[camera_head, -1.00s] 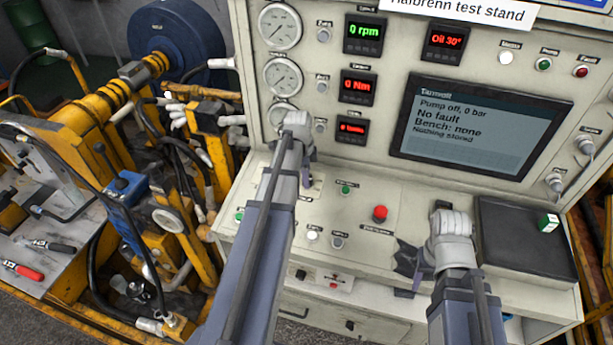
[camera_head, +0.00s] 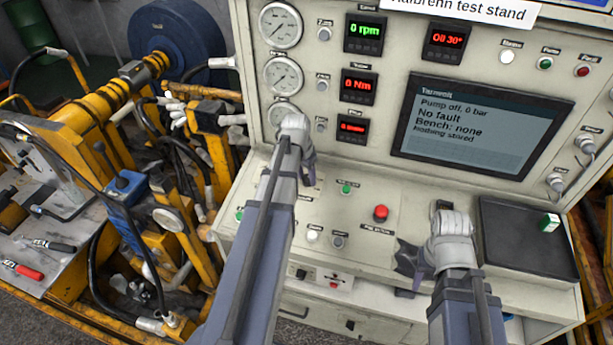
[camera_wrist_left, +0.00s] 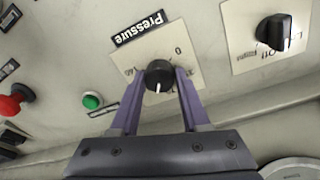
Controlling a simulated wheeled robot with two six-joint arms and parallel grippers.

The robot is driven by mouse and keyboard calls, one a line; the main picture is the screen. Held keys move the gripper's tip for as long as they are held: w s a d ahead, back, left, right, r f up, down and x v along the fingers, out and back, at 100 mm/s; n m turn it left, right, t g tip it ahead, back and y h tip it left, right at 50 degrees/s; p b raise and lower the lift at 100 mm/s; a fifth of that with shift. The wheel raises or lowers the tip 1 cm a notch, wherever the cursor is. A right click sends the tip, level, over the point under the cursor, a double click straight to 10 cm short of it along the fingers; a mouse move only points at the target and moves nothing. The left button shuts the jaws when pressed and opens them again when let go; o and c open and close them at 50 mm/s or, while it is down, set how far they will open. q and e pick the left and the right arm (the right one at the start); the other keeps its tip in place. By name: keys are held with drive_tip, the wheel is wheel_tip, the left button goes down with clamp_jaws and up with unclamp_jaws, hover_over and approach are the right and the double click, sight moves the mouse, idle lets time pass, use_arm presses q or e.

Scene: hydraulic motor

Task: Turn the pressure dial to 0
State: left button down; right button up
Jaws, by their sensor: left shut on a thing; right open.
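The pressure dial (camera_wrist_left: 159,75) is a round black knob on a pale plate under a "Pressure" label (camera_wrist_left: 139,28) in the left wrist view. Its white mark points to the bottom of that view, away from the printed 0 (camera_wrist_left: 178,50) at the plate's upper right. My left gripper (camera_wrist_left: 158,80) has its two purple fingers on either side of the knob, shut on it. In the head view my left gripper (camera_head: 309,180) is down at the console and its arm hides the dial. My right gripper (camera_head: 408,262) is open and empty above the console's front edge.
A second black knob (camera_wrist_left: 273,31) sits beside the dial. A red button (camera_head: 381,212) and a green button (camera_head: 347,188) are on the console. The screen (camera_head: 481,130) reads "Pump off, 0 bar" and "No fault". A dark tray (camera_head: 510,265) lies at the right.

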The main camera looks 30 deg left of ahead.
use_arm(q)
drive_tip(key=n, duration=0.4)
drive_tip(key=shift+s+d+n, duration=0.1)
drive_tip(key=shift+n, duration=0.2)
drive_tip(key=n, duration=0.3)
drive_tip(key=shift+n, duration=0.4)
drive_tip(key=n+y, duration=0.1)
drive_tip(key=n, duration=0.6)
drive_tip(key=shift+d, duration=0.1)
drive_tip(key=n, duration=0.3)
drive_tip(key=shift+n, duration=0.4)
drive_tip(key=n, duration=0.3)
drive_tip(key=shift+n, duration=0.4)
drive_tip(key=n, duration=0.3)
drive_tip(key=shift+w+n+g, duration=0.2)
drive_tip(key=shift+n+g, duration=0.1)
drive_tip(key=shift+n, duration=1.8)
